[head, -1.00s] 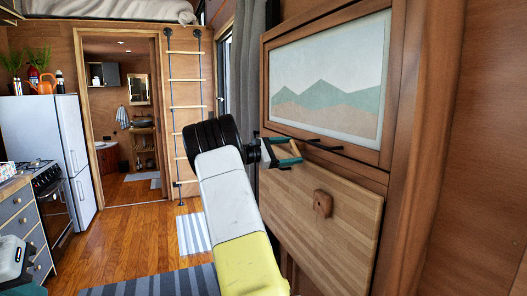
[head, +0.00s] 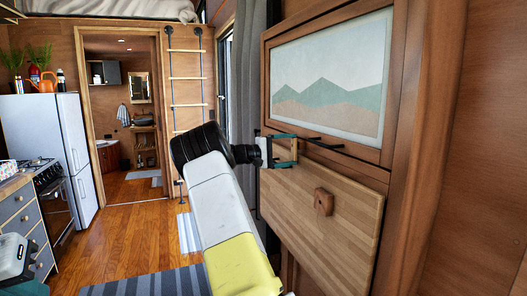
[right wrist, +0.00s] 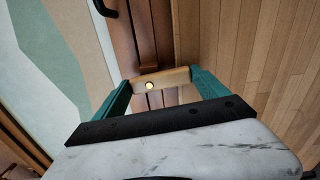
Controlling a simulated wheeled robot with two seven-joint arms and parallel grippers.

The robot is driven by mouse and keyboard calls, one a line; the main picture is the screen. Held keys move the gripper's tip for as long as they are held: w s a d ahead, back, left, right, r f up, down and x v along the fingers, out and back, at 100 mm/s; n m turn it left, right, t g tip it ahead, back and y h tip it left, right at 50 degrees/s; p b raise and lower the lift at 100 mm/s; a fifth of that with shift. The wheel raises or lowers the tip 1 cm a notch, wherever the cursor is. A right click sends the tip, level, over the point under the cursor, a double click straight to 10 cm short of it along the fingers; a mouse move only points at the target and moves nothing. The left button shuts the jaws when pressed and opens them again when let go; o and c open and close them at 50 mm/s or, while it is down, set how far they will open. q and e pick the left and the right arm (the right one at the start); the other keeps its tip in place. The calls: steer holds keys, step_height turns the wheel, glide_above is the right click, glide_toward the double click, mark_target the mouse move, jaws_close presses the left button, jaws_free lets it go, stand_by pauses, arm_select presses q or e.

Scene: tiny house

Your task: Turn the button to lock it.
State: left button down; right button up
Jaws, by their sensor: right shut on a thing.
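The button is a small light wooden bar with a round brass screw head. It shows in the right wrist view (right wrist: 160,80), lying across between my right gripper's teal fingers, one at each end. My right gripper (right wrist: 160,88) is shut on it. In the head view my right gripper (head: 285,150) is at the top edge of the folded wooden board (head: 350,215), just below the framed picture panel (head: 325,85).
A wooden knob (head: 323,201) sits on the board below my right gripper. Dark pegs (head: 322,143) stick out beside it. A ladder (head: 187,105), a doorway and a white fridge (head: 45,140) stand farther back. The wooden floor between is open.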

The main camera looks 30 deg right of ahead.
steer(key=shift+w+m, duration=0.1)
steer(key=shift+m, duration=0.5)
steer(key=o, duration=1.3)
steer(key=shift+c, duration=0.2)
steer(key=shift+a, duration=0.15)
steer(key=a, duration=0.7)
steer(key=shift+w+a, duration=0.25)
steer(key=shift+w, duration=0.2)
